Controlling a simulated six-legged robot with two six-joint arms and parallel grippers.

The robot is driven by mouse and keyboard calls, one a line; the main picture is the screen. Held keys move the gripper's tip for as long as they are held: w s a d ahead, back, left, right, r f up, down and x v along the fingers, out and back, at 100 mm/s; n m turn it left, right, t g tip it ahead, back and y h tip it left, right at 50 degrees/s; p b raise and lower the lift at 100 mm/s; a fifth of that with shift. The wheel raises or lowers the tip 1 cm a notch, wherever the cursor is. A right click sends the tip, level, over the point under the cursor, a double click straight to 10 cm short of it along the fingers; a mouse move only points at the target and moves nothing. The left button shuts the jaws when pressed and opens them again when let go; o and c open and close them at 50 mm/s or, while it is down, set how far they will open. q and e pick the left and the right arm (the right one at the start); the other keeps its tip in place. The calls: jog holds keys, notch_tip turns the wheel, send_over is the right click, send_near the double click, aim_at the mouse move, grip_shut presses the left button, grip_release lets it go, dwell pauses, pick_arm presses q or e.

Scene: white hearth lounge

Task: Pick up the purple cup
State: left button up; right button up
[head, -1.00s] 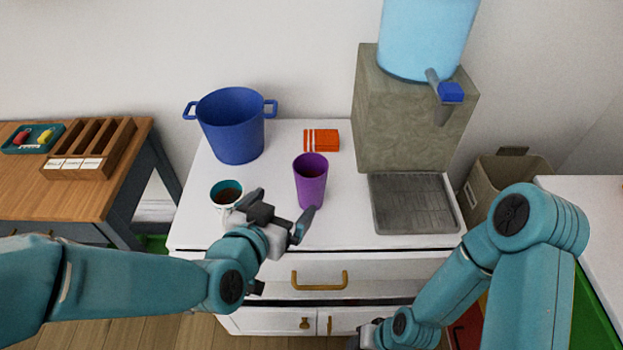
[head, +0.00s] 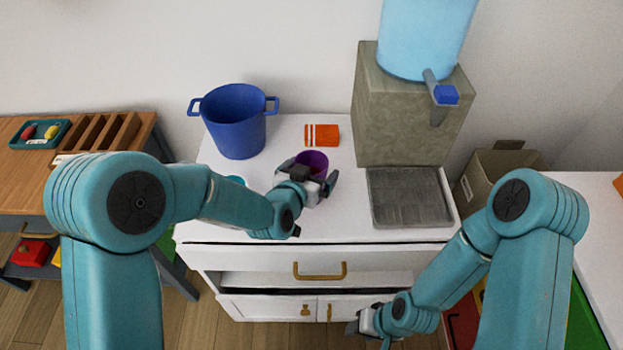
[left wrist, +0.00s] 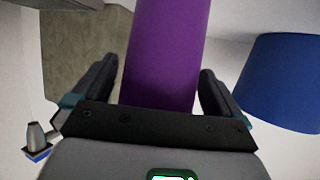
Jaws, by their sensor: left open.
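The purple cup (head: 313,160) stands upright on the white cabinet top, its lower part hidden behind my left gripper in the head view. My left gripper (head: 316,178) is open at the cup, with one finger on each side of it. In the left wrist view the purple cup (left wrist: 162,55) fills the space between the two dark fingers (left wrist: 160,88), with a small gap on each side. My right gripper (head: 362,320) is low in front of the cabinet, small and partly hidden; I cannot tell its opening.
A blue pot (head: 234,125) stands behind left, an orange packet (head: 322,135) behind the cup. A stone block (head: 400,110) bearing a blue water container (head: 425,35) and a metal drip tray (head: 410,200) stand right.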

pick_arm(q)
jog(key=shift+s, duration=0.1)
jog(key=c, duration=0.7)
jog(key=shift+c, duration=1.4)
